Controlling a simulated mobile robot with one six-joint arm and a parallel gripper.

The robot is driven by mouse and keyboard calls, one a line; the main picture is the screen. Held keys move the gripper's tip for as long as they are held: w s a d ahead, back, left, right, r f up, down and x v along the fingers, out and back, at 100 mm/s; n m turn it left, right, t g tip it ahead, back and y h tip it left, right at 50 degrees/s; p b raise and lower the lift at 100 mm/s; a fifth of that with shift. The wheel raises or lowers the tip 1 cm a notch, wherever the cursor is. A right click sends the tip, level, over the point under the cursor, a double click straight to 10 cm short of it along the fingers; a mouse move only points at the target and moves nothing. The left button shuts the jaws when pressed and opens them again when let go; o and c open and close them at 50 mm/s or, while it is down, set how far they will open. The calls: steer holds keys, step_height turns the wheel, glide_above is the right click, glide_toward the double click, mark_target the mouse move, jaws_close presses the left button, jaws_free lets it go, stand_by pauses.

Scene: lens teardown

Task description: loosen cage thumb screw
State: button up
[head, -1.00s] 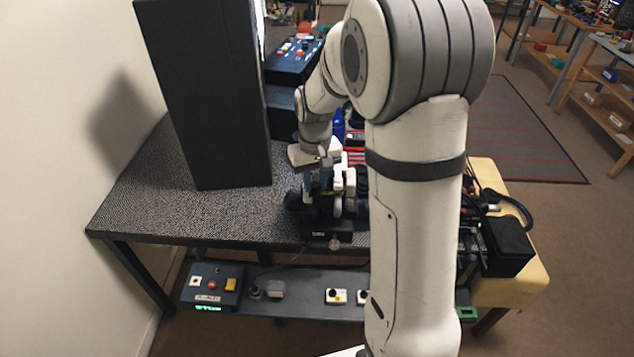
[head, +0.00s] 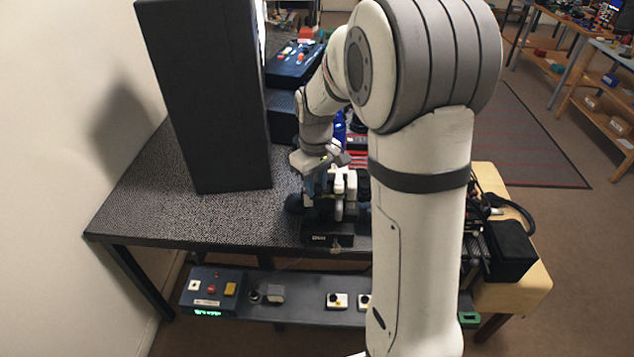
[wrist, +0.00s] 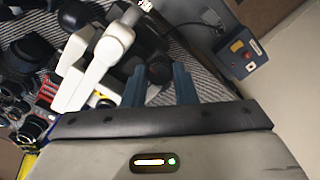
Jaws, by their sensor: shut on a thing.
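My gripper (wrist: 159,72) points down at the dark lens cage assembly (head: 322,222) on the table, left of my upright arm link in the head view. White rounded parts (wrist: 97,62) of the assembly lie just left of the fingers. In the head view my gripper (head: 316,184) and the white parts hide the screw.
A tall black panel (head: 208,100) stands at the left on the speckled table (head: 150,200). A control box (head: 212,290) with buttons and other small boxes sit on the lower shelf in front. Dark round parts (wrist: 35,50) crowd the wrist view's left. Bare tabletop lies left of the assembly.

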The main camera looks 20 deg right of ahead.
mark_target(316, 187)
steer(key=shift+s+f, duration=0.15)
steer(key=shift+s, duration=0.05)
steer(key=o, duration=1)
steer(key=shift+w, duration=0.1)
steer(key=shift+r+b, duration=0.3)
steer(key=shift+r, duration=3.75)
